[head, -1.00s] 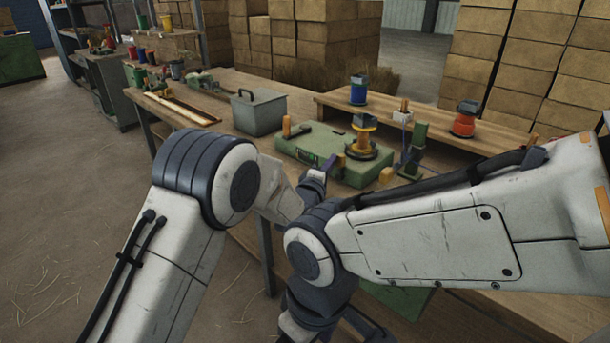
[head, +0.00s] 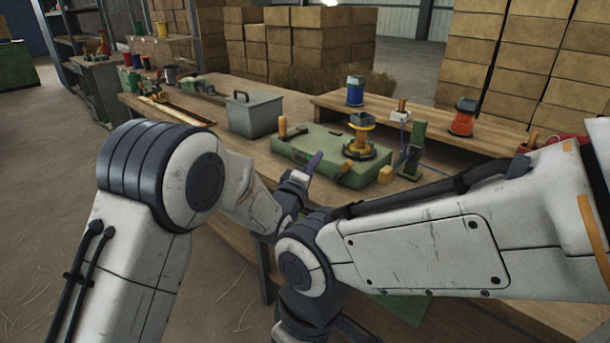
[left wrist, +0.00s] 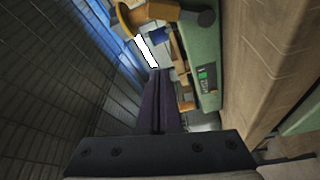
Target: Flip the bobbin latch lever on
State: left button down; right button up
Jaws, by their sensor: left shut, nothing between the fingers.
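The green winding machine (head: 304,151) lies on the wooden bench. A yellow bobbin (head: 360,138) stands upright at its right end. A lever with an orange grip and dark arm (head: 291,134) is on its back left. A yellow stub (head: 385,174) is at its right front; I cannot tell which of these is the latch lever. In the left wrist view the fingers (left wrist: 157,84) are together, left of the machine's green side (left wrist: 204,55). My right gripper is not visible.
A grey lidded box (head: 254,116) stands left of the machine. A raised wooden shelf (head: 420,126) behind holds a blue spool (head: 355,91) and an orange spool (head: 464,117). A green post (head: 416,140) stands right of the machine. My right arm crosses the front.

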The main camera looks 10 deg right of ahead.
pick_arm(q)
jog(key=v, duration=0.6)
jog(key=shift+f, duration=0.25)
jog(key=shift+a, duration=0.15)
jog(key=s+a+f+m+g+y, duration=0.25)
jog(key=s+a+m+g, duration=0.3)
jog(key=s, duration=0.65)
jog(key=s+a+f+m+g+y, duration=0.2)
jog(key=s+a+m+g+y, duration=0.3)
jog(key=s, duration=0.7)
jog(key=s+a+f+m+g+y, duration=0.3)
jog(key=s+a+m+g, duration=0.3)
jog(key=s, duration=0.6)
notch_tip(320, 180, up, 22)
jog(key=a+n+p, duration=0.1)
jog(key=p, duration=2)
jog(key=shift+w+t+p, duration=0.25)
jog(key=shift+t+p, duration=0.1)
jog(key=shift+n+h, duration=0.25)
